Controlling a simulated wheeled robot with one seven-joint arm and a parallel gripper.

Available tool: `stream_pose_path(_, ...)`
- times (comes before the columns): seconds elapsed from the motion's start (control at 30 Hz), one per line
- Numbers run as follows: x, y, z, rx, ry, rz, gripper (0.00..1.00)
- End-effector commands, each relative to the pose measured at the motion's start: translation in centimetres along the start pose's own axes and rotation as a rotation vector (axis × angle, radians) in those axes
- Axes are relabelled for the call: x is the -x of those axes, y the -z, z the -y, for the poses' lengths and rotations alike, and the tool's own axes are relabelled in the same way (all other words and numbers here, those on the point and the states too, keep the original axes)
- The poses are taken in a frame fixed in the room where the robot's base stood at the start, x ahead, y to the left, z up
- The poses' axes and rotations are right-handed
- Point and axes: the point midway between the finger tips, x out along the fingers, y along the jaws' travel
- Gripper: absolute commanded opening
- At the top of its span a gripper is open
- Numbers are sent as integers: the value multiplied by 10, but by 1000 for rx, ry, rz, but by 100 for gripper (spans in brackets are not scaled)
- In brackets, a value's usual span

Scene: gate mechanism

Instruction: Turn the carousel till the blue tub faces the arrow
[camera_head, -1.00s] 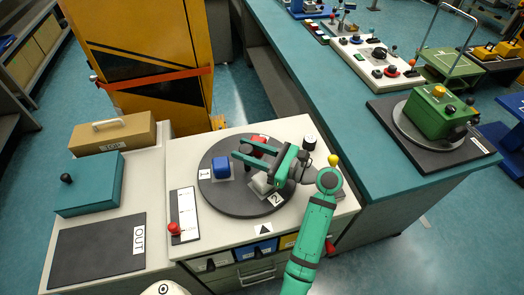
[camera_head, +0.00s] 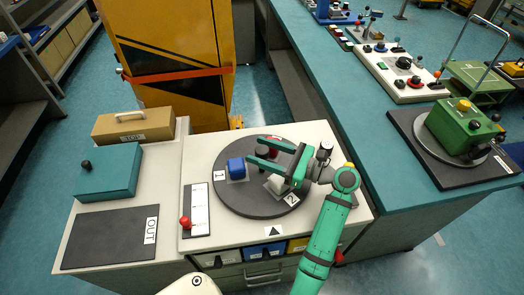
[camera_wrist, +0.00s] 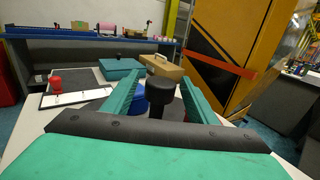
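The dark round carousel (camera_head: 247,203) lies on the pale counter. Its blue tub (camera_head: 237,168) is at the left by label 1, a whitish tub (camera_head: 276,184) is at the front right by label 2, and a red tub is partly hidden behind my fingers. The black arrow (camera_head: 274,231) is on the counter in front of the carousel, away from the blue tub. My gripper (camera_head: 256,150) is open over the carousel, fingers pointing left. In the wrist view a black knob (camera_wrist: 160,95) stands between the fingers (camera_wrist: 157,85), with the blue tub partly hidden behind it; contact cannot be told.
A red-knobbed lever on a white panel (camera_head: 197,210) is left of the carousel. Beyond are a dark OUT mat (camera_head: 110,240), a teal box (camera_head: 107,173) and a tan lidded box (camera_head: 133,126).

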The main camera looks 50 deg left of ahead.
Motion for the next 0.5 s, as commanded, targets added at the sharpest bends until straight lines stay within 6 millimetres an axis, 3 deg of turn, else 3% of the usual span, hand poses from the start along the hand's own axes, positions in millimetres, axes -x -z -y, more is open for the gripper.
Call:
stream_pose_path(0.17,9,0,1,0,4,1,52)
stream_pose_path(0.5,59,0,1,0,3,0,52)
